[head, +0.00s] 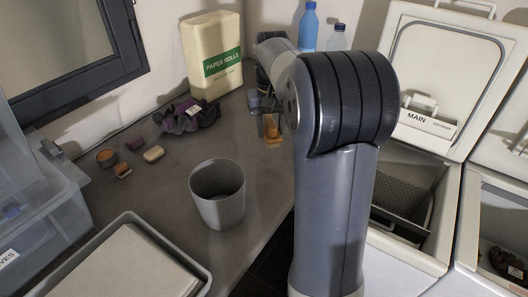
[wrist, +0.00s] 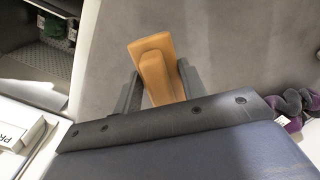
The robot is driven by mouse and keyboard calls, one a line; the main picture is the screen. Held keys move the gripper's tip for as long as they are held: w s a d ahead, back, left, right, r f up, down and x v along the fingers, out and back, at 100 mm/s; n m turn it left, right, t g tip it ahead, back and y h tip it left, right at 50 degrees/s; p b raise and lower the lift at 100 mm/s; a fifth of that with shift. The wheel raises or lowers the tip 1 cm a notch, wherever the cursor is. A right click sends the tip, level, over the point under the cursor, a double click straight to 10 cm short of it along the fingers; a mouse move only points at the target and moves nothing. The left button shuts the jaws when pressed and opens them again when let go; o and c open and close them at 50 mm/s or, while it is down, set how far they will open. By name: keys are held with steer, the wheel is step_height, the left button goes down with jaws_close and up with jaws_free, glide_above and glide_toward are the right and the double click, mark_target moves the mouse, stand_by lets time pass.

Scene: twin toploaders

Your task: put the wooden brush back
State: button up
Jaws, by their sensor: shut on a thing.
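The wooden brush (wrist: 152,48) is a tan-orange block with a narrower raised part. In the wrist view it sits between the two grey fingers of my gripper (wrist: 160,85), which is shut on it. In the head view the brush (head: 273,139) shows small and orange below my gripper (head: 267,118), near the right edge of the grey counter. My arm hides part of that area. I cannot tell whether the brush touches the counter. Its bristles do not show.
A grey cup (head: 218,195) stands mid-counter. A clear bin (head: 40,210) is left. Open toploader marked MAIN (head: 425,122) is right.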

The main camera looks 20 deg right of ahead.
step_height(320, 180, down, 9)
steer(key=shift+f, duration=0.2)
stand_by(0.3)
steer(key=shift+f, duration=0.1)
steer(key=o, duration=0.9)
step_height(320, 180, up, 12)
steer(key=shift+w+r, duration=0.1)
